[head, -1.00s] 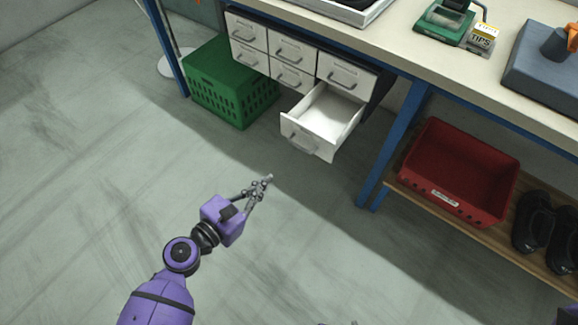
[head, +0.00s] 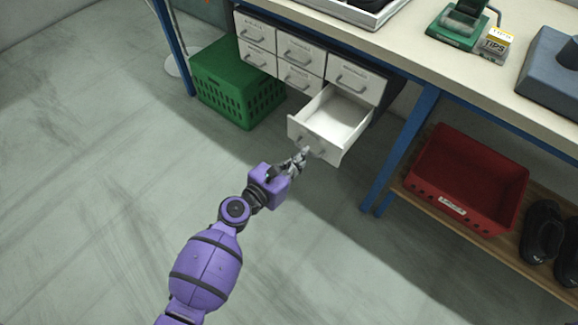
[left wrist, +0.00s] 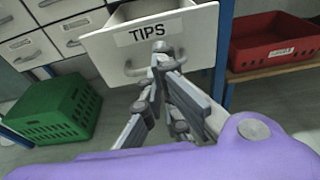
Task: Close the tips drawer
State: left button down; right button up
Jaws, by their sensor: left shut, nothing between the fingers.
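The tips drawer (head: 335,119) is pulled out at the lower right of the white drawer unit under the bench, and it looks empty inside. Its front, labelled TIPS (left wrist: 155,31), faces my left gripper in the left wrist view. My left gripper (head: 303,154) is shut and empty, with its fingertips at the drawer front near the handle. In the left wrist view the fingertips (left wrist: 163,52) overlap the handle area below the label; I cannot tell whether they touch it. My right gripper is not in view.
The other drawers (head: 299,50) of the unit are shut. A green crate (head: 238,90) stands on the floor left of the drawer. A blue table leg (head: 401,150) and a red bin (head: 465,180) on a low shelf are to the right. The floor in front is clear.

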pick_arm(q)
jog(key=shift+w+d, duration=0.2)
jog(key=shift+w, duration=0.05)
